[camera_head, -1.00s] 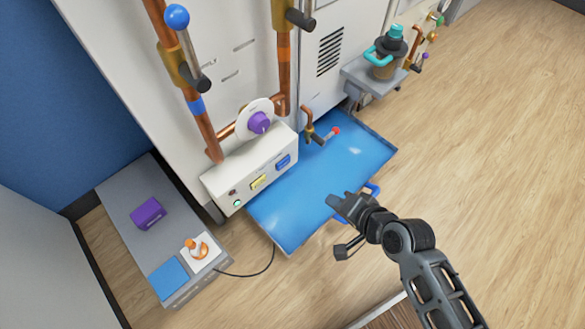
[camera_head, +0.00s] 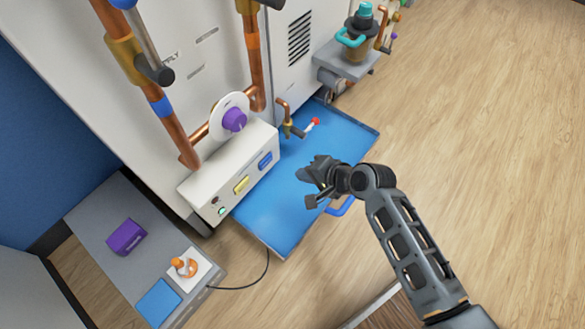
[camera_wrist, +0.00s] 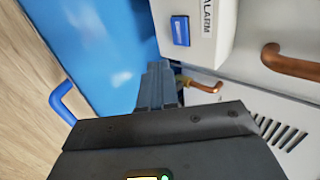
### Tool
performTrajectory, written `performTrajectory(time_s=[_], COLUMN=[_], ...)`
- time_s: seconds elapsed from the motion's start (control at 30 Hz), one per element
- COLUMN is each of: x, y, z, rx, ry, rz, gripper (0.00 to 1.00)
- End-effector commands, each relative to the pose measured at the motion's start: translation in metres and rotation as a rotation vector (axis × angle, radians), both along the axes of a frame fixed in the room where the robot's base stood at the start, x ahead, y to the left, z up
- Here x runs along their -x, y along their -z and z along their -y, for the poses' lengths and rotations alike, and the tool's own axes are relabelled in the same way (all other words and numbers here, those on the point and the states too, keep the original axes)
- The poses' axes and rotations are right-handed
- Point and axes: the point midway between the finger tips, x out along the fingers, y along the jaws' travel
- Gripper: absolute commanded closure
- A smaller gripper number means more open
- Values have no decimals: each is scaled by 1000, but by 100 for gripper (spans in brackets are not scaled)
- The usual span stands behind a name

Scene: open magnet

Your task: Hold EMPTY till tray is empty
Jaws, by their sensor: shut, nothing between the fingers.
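The blue tray (camera_head: 272,212) lies on the floor below the white cabinet, with a blue handle (camera_head: 341,207) at its front edge. Pale glossy patches show on the tray (camera_wrist: 90,50) in the wrist view; I cannot tell how much it holds. A white control box (camera_head: 215,180) on the cabinet carries a yellow button (camera_head: 241,185) and a blue button (camera_head: 265,160). The wrist view shows the blue button (camera_wrist: 180,30) beside the word ALARM; I cannot read an EMPTY label. My gripper (camera_head: 306,172) is shut and empty above the tray, right of the box, apart from the buttons.
A copper tap with a red-tipped lever (camera_head: 315,122) stands over the tray's far part. A purple dial (camera_head: 234,119) sits above the box. A grey bench (camera_head: 88,210) at left holds a purple block (camera_head: 126,236) and an orange joystick (camera_head: 184,266). Wooden floor at right is clear.

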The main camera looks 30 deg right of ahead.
Motion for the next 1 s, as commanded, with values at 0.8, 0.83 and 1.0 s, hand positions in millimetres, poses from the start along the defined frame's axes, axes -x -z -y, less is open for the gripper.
performTrajectory(time_s=[0.8,0.83,1.0], x=[-98,-99,-100], y=[61,61,60], z=[-31,-32,-33], rx=[1,1,1], ry=[0,0,0], rz=[2,2,1], gripper=[100,100,100])
